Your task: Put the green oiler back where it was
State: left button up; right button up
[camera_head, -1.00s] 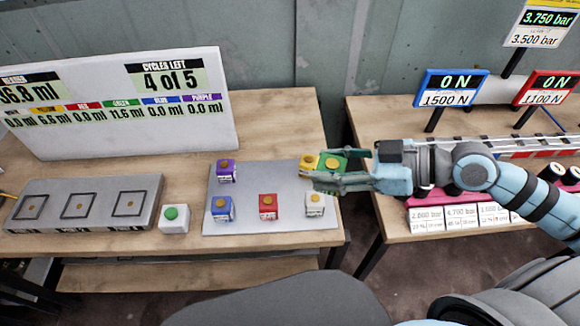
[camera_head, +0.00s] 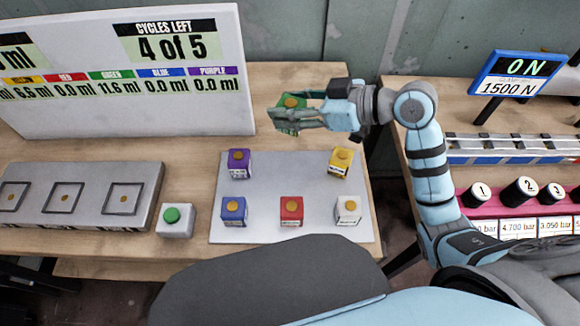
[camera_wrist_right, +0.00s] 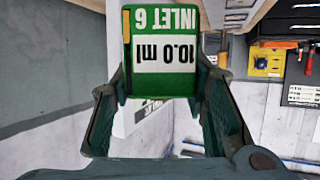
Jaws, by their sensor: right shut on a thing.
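The green oiler (camera_head: 292,101) has an orange-brown knob on top. My right gripper (camera_head: 290,116) is shut on it and holds it above the back edge of the grey tray (camera_head: 290,172). In the right wrist view the green oiler (camera_wrist_right: 160,22) sits between the fingers, with the upside-down labels "INLET 6" and "10.0 ml". On the tray stand the purple oiler (camera_head: 239,162), yellow oiler (camera_head: 340,162), blue oiler (camera_head: 233,210), red oiler (camera_head: 291,210) and white oiler (camera_head: 348,210). Bare tray shows between purple and yellow. My left gripper is not in view.
A grey block with square pads (camera_head: 75,195) lies at the left. A white box with a green button (camera_head: 175,219) stands beside the tray. A large display board (camera_head: 130,80) stands behind. A second bench with numbered black knobs (camera_head: 520,190) is at the right.

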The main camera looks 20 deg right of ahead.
notch_tip(320, 180, down, 17)
jog(key=b, duration=0.3)
jog(key=shift+d, duration=0.15)
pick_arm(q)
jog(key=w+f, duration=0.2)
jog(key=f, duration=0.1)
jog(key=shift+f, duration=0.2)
pick_arm(e)
jog(key=shift+r, duration=0.1)
jog(key=o, duration=0.8)
jog(key=shift+b, duration=0.3)
jog(key=o, duration=0.4)
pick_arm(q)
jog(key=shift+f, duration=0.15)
